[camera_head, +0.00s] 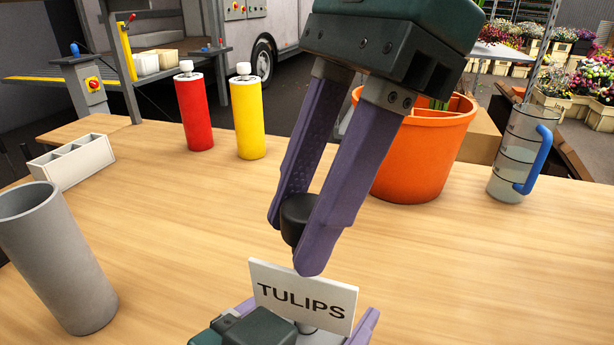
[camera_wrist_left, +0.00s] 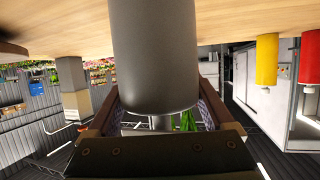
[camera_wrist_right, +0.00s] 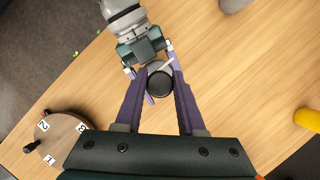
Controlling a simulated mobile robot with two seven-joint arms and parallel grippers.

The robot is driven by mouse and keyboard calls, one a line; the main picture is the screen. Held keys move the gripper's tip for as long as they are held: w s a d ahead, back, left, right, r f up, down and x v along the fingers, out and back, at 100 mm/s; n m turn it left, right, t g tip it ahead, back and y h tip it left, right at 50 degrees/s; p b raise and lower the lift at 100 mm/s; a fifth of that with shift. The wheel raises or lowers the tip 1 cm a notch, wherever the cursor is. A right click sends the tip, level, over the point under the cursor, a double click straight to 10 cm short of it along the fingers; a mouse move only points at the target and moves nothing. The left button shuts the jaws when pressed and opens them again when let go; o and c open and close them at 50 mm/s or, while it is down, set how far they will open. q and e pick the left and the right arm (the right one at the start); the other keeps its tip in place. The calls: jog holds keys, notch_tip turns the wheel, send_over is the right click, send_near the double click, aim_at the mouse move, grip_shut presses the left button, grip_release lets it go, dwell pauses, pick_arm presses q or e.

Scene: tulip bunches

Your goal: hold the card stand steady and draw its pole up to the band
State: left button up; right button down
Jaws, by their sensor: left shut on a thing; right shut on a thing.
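The card stand has a white card (camera_head: 303,298) reading TULIPS and a black knob (camera_head: 297,212) at its top. A short piece of pole (camera_head: 295,256) shows between knob and card. My right gripper (camera_head: 290,243) comes down from above and is shut on the knob; the right wrist view shows the knob (camera_wrist_right: 160,84) between its fingers. A wide grey cylinder (camera_wrist_left: 155,55), apparently the stand's body, fills the left wrist view. The band cannot be made out.
A grey vase (camera_head: 62,262) stands at left, with a white divided tray (camera_head: 75,160) behind. Red (camera_head: 194,112) and yellow (camera_head: 247,118) bottles, an orange bucket (camera_head: 425,150) and a clear jug (camera_head: 520,150) stand farther back. A numbered disc (camera_wrist_right: 58,138) is near an edge.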

dwell(0.3)
jog(key=shift+r, duration=1.75)
jog(key=c, duration=0.5)
grip_release()
jog(key=v, duration=1.2)
jog(key=shift+a, duration=0.1)
